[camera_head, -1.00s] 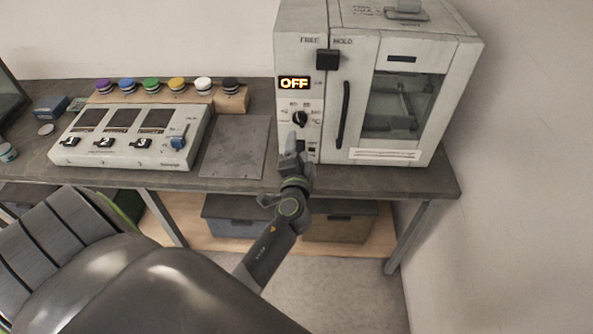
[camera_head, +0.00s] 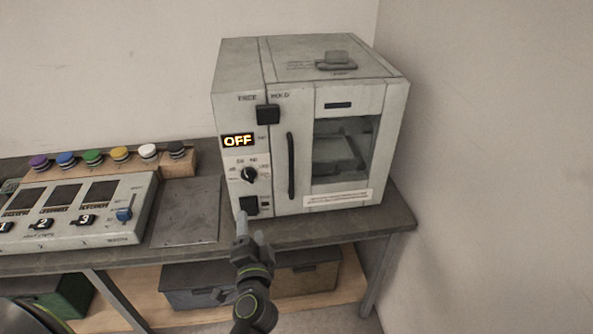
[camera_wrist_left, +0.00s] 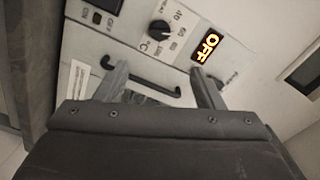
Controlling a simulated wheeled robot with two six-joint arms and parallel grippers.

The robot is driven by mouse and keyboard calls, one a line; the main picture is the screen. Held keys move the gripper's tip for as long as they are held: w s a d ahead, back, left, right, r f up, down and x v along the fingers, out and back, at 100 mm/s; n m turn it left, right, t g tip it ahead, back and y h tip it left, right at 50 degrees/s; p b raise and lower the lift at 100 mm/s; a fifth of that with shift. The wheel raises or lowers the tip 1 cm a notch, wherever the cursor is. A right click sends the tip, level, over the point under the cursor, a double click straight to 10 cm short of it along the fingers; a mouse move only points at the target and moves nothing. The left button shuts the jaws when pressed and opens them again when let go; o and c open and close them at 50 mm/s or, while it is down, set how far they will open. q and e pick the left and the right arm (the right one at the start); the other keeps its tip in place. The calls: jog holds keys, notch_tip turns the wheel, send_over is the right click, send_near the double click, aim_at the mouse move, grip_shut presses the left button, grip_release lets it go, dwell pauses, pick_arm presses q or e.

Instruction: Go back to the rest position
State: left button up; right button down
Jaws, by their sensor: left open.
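My left gripper (camera_head: 251,232) is in front of the oven's lower left panel, just below the black rocker switch (camera_head: 249,206). Its jaws are open with nothing between them. In the left wrist view the two fingertips (camera_wrist_left: 160,78) are spread in front of the control panel, and the door handle (camera_wrist_left: 141,80) shows beyond them. The white oven (camera_head: 232,88) stands on the bench with its door closed. Its display (camera_head: 237,140) reads OFF, and a black dial (camera_head: 250,174) sits below it. My right gripper is out of view.
The grey bench (camera_head: 395,222) carries a flat metal plate (camera_head: 187,212) and a control box (camera_head: 140,190) left of the oven. Several coloured knobs line a wooden rack (camera_head: 180,164) behind the box. Storage boxes (camera_head: 190,285) sit on the lower shelf. A wall rises at the right.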

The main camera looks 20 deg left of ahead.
pick_arm(q)
jog(key=s+d+f+n+g+h+b, duration=0.1)
jog(key=s+d+f+g+h, duration=0.2)
jog(key=f, duration=1.3)
jog(key=s+f+g+h, duration=0.3)
jog(key=s+f, duration=0.2)
jog(key=f, duration=1.1)
jog(key=s+a+f+n+g+h, duration=0.1)
jog(key=s+f+n+g, duration=0.1)
jog(key=s+f, duration=0.4)
jog(key=s+a+f+n+g+b, duration=0.1)
jog(key=s+f, duration=0.6)
jog(key=s, duration=0.7)
jog(key=s+a+f+n+g+h, duration=0.1)
jog(key=s+f+g, duration=0.4)
jog(key=s, duration=0.6)
notch_tip(320, 180, down, 2)
jog(key=a+n, duration=0.1)
jog(key=n, duration=0.1)
jog(key=shift+a+n+h, duration=0.25)
jog(key=shift+n+h, duration=0.05)
jog(key=shift+n, duration=0.1)
